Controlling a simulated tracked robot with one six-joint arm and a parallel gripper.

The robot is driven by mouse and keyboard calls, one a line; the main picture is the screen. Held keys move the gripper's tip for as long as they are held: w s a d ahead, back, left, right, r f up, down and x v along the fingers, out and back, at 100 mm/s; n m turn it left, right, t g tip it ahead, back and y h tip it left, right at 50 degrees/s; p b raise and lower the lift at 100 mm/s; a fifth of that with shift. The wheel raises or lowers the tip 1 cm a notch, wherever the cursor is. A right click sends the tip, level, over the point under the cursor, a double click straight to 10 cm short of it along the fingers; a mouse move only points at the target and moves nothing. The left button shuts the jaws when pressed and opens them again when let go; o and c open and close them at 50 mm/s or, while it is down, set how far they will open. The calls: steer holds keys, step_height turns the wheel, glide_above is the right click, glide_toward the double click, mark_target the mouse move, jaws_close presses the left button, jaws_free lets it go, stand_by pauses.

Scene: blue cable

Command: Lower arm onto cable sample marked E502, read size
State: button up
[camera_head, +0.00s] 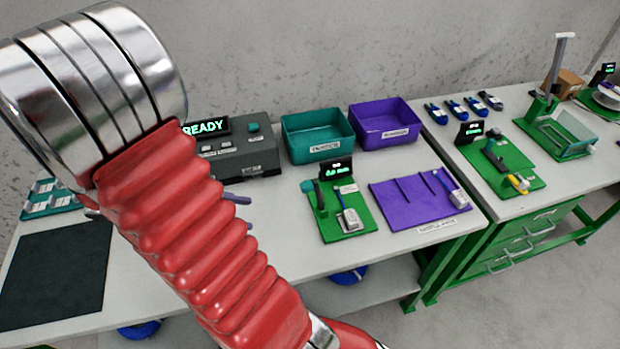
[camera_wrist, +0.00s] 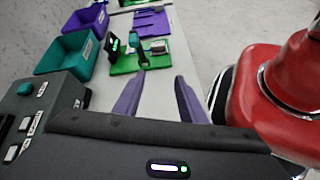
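A green gauge stand (camera_head: 330,232) with a small lit display (camera_head: 336,169) stands on the near bench. Its dark upright arm (camera_head: 319,194) has a teal handle (camera_head: 307,187) and appears raised. A small grey-and-white cable sample (camera_head: 350,220) sits on the stand to the right of the arm; its label is too small to read. In the wrist view the stand (camera_wrist: 122,65), arm (camera_wrist: 139,52) and sample (camera_wrist: 158,46) lie beyond my fingertips. My gripper (camera_wrist: 158,76) is open, its two purple fingers apart with nothing between them. In the head view my red arm hides most of it.
A purple mat (camera_head: 405,205) with another sample (camera_head: 449,188) lies right of the stand. Teal (camera_head: 318,150) and purple (camera_head: 384,143) bins stand behind. A grey box (camera_head: 248,158) with a READY display is near my arm. A second bench (camera_head: 490,112) holds more fixtures.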

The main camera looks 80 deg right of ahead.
steer(key=s+d+f+n+g+h, duration=0.3)
steer(key=d+g, duration=0.2)
steer(key=d, duration=0.3)
steer(key=shift+d+f, duration=0.3)
steer(key=shift+f, duration=0.1)
steer(key=shift+s, duration=0.15)
steer(key=x, duration=1.3)
steer(key=shift+s+d+r, duration=0.15)
steer(key=shift+s+d, duration=0.05)
steer(key=shift+s, duration=0.15)
steer(key=shift+c, duration=0.7)
jaws_close()
